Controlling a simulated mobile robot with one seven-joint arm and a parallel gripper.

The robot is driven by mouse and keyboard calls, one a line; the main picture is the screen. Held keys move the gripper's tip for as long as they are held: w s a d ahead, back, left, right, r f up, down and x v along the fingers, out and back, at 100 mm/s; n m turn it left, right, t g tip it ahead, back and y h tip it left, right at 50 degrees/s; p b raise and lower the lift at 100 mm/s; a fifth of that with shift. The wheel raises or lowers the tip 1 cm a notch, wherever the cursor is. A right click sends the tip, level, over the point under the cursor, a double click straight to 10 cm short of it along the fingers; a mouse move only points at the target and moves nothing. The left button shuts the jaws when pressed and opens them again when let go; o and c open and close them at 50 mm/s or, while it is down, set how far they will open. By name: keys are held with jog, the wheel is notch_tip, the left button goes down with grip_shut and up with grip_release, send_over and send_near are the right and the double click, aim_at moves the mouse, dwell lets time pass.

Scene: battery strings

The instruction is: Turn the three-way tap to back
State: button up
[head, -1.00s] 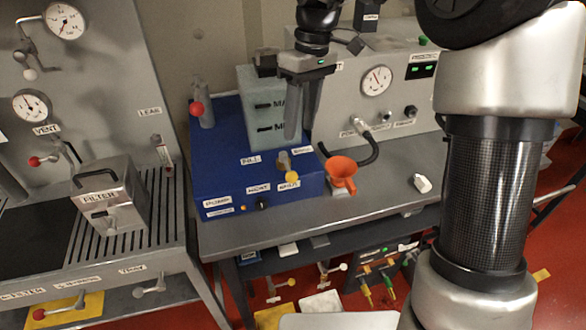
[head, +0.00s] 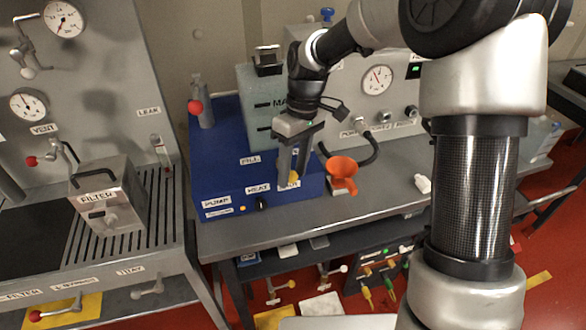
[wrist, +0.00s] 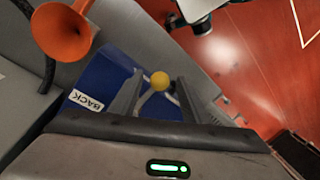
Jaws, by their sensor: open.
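The three-way tap is on the front part of the blue unit; its yellow knob (head: 294,178) shows between the fingers of my gripper (head: 291,181). In the wrist view the yellow knob (wrist: 160,81) sits between the open fingertips of my gripper (wrist: 160,86), with a pale lever beside it. I cannot tell whether a finger touches it. The fingers hide most of the tap body in the head view. A label reading BACK (wrist: 87,100) lies to the left of the tap in the wrist view.
An orange funnel (head: 341,174) stands just right of the blue unit (head: 225,175), with a black hose behind it. A translucent tank (head: 256,105) rises behind my gripper. A red-knobbed valve (head: 195,107) stands at the unit's back left. Bench space right of the funnel is mostly clear.

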grip_shut()
jog(key=shift+d, duration=0.1)
jog(key=shift+w+d+n+g+h+p, duration=0.1)
jog(key=shift+w+d+n+h+p, duration=0.2)
jog(key=shift+w+d+n+p, duration=1)
jog(key=shift+w+d+n+g+h+p, duration=0.2)
jog(key=shift+n+p, duration=0.55)
jog(key=shift+n, duration=1.3)
jog(key=shift+w+d+n+h+p, duration=0.4)
jog(key=shift+w+d+n+p, duration=0.45)
jog(key=shift+n, duration=0.8)
jog(key=shift+a, duration=0.2)
grip_release()
